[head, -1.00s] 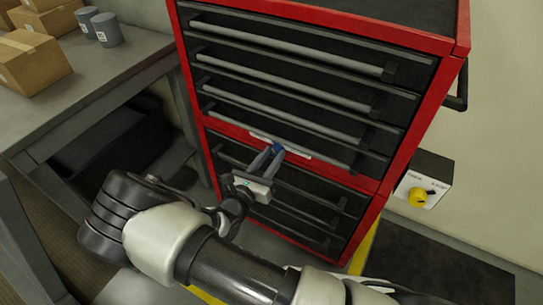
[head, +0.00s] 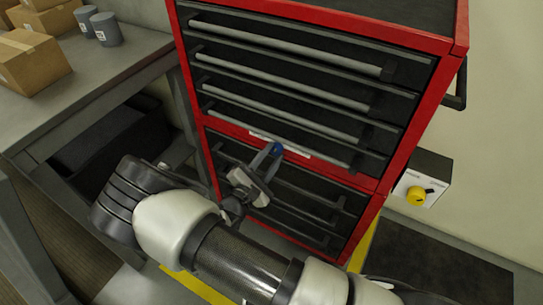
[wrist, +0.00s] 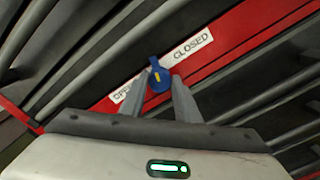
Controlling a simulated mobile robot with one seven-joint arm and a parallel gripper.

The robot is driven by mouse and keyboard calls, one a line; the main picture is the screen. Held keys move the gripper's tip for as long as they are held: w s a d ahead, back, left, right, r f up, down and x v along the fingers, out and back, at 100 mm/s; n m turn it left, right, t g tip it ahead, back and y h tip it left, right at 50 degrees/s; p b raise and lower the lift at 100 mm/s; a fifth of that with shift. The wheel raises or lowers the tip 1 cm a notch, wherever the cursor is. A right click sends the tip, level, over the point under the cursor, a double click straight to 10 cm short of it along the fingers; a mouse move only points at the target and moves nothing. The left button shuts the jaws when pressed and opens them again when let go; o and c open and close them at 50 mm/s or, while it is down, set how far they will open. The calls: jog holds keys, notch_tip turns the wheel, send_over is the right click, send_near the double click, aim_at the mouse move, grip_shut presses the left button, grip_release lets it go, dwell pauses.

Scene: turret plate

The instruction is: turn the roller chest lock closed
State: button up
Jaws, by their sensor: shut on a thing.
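The roller chest (head: 420,95) is red with dark drawers and stands in the middle of the head view. Its lock is a blue knob (wrist: 159,78) with a yellow mark, set on a white label strip (wrist: 192,46) reading OPEN and CLOSED. In the wrist view the yellow mark points roughly up, between the two words. My gripper (head: 272,153) is at the lock, its two fingers on either side of the blue knob and shut on it. The fingers hide part of the knob and of the OPEN word.
Long grey drawer handles (head: 290,72) run above and below the lock. A grey box with a yellow knob (head: 416,196) is on the wall at right. A workbench (head: 60,110) with cardboard boxes (head: 35,58) and grey cups (head: 106,29) is at left.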

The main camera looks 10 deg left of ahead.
jog(key=m, duration=0.5)
jog(key=shift+f+m+b, duration=0.15)
jog(key=shift+m+b, duration=0.25)
dwell(0.3)
jog(key=o, duration=1)
jog(key=shift+o, duration=0.2)
jog(key=shift+s, duration=0.1)
jog(key=p+v, duration=0.1)
jog(key=v, duration=1.6)
jog(key=shift+s, duration=0.2)
